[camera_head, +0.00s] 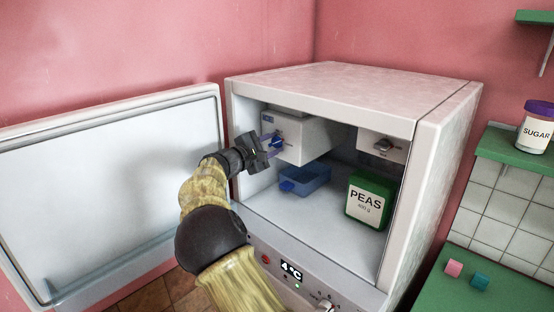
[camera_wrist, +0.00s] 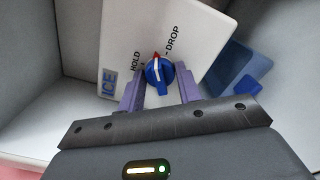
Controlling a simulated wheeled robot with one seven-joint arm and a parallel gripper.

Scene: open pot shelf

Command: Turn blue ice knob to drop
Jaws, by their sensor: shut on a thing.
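The blue ice knob (camera_head: 278,142) is on the front of a white ice box (camera_head: 306,140) inside the open fridge, upper left. In the wrist view the knob (camera_wrist: 160,75) has a white pointer with a red tip, which lies between the HOLD and DROP labels. My gripper (camera_head: 273,144) reaches in from the left and is shut on the knob. Its purple fingers (camera_wrist: 160,88) stand on either side of the knob in the wrist view. A blue tray (camera_head: 308,179) sits below the ice box; it also shows in the wrist view (camera_wrist: 228,66).
The fridge door (camera_head: 110,190) stands wide open at left. A green PEAS box (camera_head: 368,201) stands on the fridge floor, right of the tray. A green counter (camera_head: 500,290) with two small blocks is outside at right.

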